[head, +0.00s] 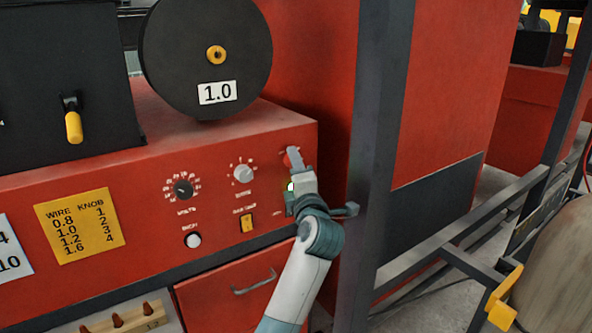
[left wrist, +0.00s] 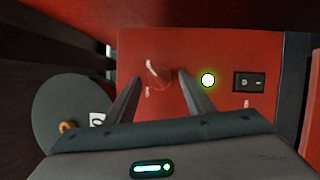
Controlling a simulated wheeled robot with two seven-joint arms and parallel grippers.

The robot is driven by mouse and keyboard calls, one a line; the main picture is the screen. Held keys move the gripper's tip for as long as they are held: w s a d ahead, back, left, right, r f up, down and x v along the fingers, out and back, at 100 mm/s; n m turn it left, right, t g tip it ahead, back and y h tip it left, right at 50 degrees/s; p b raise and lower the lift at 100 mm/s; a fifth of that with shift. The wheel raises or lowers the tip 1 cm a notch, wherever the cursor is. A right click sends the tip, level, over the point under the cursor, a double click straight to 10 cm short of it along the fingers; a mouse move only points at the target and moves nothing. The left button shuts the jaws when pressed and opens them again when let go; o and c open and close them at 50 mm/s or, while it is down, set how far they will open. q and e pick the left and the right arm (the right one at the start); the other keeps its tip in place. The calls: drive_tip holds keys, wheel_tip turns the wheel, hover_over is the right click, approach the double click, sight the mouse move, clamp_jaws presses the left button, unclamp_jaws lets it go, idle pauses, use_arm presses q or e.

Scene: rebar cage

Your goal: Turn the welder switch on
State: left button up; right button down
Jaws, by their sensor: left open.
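The red welder front panel (head: 140,215) carries a red switch knob (head: 287,160) at its upper right, mostly hidden behind my left gripper (head: 296,158). In the left wrist view the red knob (left wrist: 157,74) shows between the two fingertips of my left gripper (left wrist: 159,80). The fingers are open, one on each side of it; contact is not clear. A lit green lamp (left wrist: 208,80) is beside the knob; it also shows in the head view (head: 291,187). A black rocker switch (left wrist: 249,82) lies beyond the lamp. My right gripper is out of view.
A black spool (head: 205,50) stands above. A grey post (head: 378,160) rises close right of my arm.

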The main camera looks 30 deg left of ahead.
use_arm(q)
drive_tip(key=b+v, duration=0.6)
drive_tip(key=v, duration=1.1)
drive_tip(key=shift+b, duration=0.4)
drive_tip(key=shift+s+d, duration=0.15)
